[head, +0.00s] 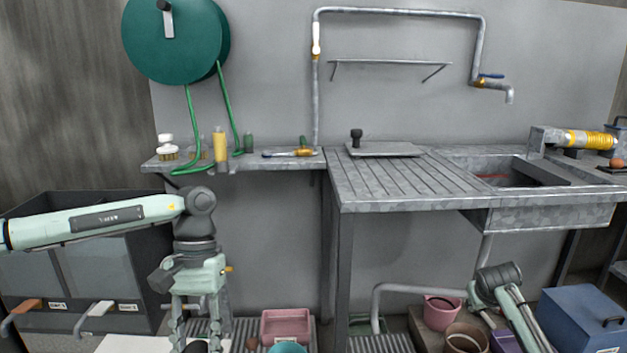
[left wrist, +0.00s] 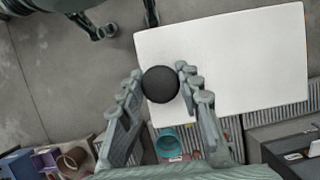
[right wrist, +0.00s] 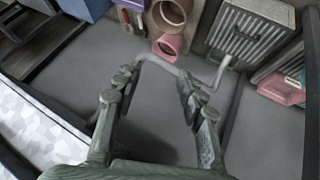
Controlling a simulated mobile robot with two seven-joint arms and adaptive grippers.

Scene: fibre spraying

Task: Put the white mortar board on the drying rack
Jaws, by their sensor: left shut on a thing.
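The white mortar board (left wrist: 230,65) is a flat white plate with a black round knob (left wrist: 160,84). My left gripper (left wrist: 160,85) is shut on the knob. In the head view the left gripper (head: 196,335) points down at the lower left, and part of the white board (head: 130,345) shows at the bottom edge. My right gripper (right wrist: 153,92) is open and empty above grey floor; its fingers are out of the head view. A grooved draining surface (head: 400,180) beside the sink holds a grey board with a black knob (head: 385,149). I cannot tell which surface is the drying rack.
A narrow shelf (head: 240,160) with bottles and a brush runs along the wall. Dark bins (head: 95,270) stand at left. A pink tub (head: 286,326), buckets and a blue box (head: 585,318) are on the floor. The front of the grooved surface is clear.

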